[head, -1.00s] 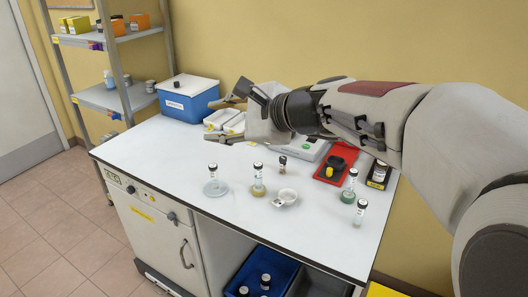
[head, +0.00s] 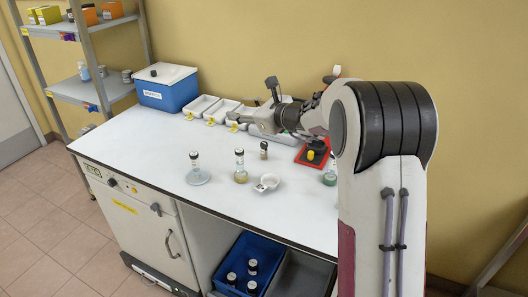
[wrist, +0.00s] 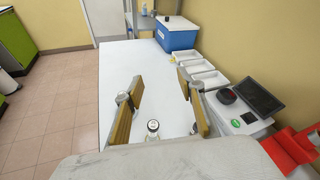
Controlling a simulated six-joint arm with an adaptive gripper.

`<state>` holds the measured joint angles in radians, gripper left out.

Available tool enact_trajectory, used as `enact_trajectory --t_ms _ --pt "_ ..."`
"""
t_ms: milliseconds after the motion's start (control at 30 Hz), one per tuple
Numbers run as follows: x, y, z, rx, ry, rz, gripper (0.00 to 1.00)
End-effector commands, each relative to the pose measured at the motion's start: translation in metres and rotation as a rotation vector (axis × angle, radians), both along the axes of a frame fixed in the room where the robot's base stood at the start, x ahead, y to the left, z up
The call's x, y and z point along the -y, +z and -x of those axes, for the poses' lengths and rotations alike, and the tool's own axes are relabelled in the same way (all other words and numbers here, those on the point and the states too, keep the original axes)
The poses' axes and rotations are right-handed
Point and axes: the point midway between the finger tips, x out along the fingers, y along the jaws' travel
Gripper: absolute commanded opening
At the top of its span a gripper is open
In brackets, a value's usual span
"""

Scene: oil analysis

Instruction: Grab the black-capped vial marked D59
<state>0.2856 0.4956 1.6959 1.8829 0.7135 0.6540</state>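Several black-capped vials stand on the white bench: one in a clear round dish at the left (head: 195,162), one on a yellowish base (head: 240,168), a small one behind (head: 263,150) and one on a green base, partly hidden by my arm (head: 330,174). I cannot read D59 on any of them. My gripper (head: 238,118) is above the back of the bench, near the white trays. In the wrist view my gripper (wrist: 160,77) is open and empty. A vial with a white-topped dark cap (wrist: 153,127) shows low between the finger bases, apart from them.
White trays (head: 203,104) and a blue cooler box (head: 167,90) line the back. A balance (wrist: 238,112) and a red tray (wrist: 288,150) are to the right. A white weighing dish (head: 266,183) lies among the vials. A blue bin (head: 238,258) holds more vials below.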

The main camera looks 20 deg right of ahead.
Motion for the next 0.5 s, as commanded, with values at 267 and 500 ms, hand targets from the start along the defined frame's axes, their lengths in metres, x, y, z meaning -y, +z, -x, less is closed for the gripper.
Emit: enact_trajectory --t_ms 267,500 --pt "0.051 -0.075 -0.027 -0.080 -0.116 -0.115 0.39" --pt "0.090 -0.144 -0.035 -0.148 -0.198 -0.185 0.39"
